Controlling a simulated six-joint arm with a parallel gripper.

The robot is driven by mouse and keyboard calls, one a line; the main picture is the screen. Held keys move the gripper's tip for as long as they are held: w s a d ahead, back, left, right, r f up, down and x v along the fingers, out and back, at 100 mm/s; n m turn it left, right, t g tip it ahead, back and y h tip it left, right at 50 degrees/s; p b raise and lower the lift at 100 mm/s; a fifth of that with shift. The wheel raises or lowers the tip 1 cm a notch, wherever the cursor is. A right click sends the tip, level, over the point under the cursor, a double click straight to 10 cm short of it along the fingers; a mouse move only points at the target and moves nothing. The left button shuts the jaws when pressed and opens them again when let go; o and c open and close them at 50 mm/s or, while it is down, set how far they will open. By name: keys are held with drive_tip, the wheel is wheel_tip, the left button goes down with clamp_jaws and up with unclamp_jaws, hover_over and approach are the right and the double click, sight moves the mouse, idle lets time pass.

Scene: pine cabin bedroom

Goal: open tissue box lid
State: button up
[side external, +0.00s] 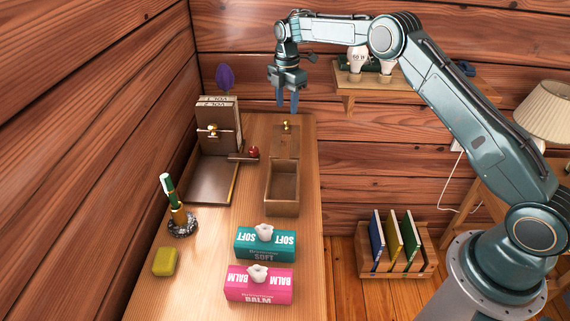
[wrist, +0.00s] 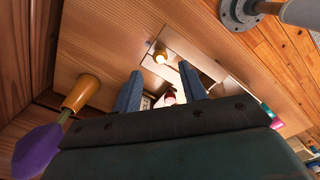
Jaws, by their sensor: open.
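A narrow brown wooden box (side external: 283,208) stands on the desk. Its near part is an open-topped compartment. A wooden panel with a gold knob, which looks like its lid (side external: 284,145), is at the far end; I cannot tell if it stands upright or lies flat. The gold knob (side external: 286,127) also shows in the wrist view (wrist: 160,57). My gripper (side external: 287,106) is open and empty, pointing down above the far end of the box, apart from the knob. Its two blue fingers also show in the wrist view (wrist: 163,88). A teal SOFT pack (side external: 264,256) and pink BALM pack (side external: 259,295) lie nearer the camera.
A brown stand (side external: 212,178) with books (side external: 217,112) and a red knob (side external: 253,152) is left of the box. A purple paddle-like thing (side external: 225,76) rises behind it. A pen holder (side external: 182,224) and yellow block (side external: 164,262) sit front left. A wall shelf (side external: 347,104) is right.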

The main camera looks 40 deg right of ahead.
wheel_tip(320, 180, up, 9)
idle(0.4)
drive_tip(key=shift+r, duration=0.1)
drive_tip(key=s+a+r+m+t, duration=0.35)
drive_tip(key=s+r+m, duration=0.55)
drive_tip(key=s+r, duration=0.9)
drive_tip(key=s+a+f+m, duration=0.1)
drive_tip(key=s+f+m, duration=0.2)
drive_tip(key=s, duration=0.6)
drive_tip(key=s+a+f+m+t, duration=0.1)
drive_tip(key=s+f+m, duration=0.2)
drive_tip(key=s, duration=0.6)
drive_tip(key=s+a+f+m+t, duration=0.1)
drive_tip(key=s+f+m, duration=0.2)
drive_tip(key=s, duration=0.6)
drive_tip(key=shift+s, duration=0.2)
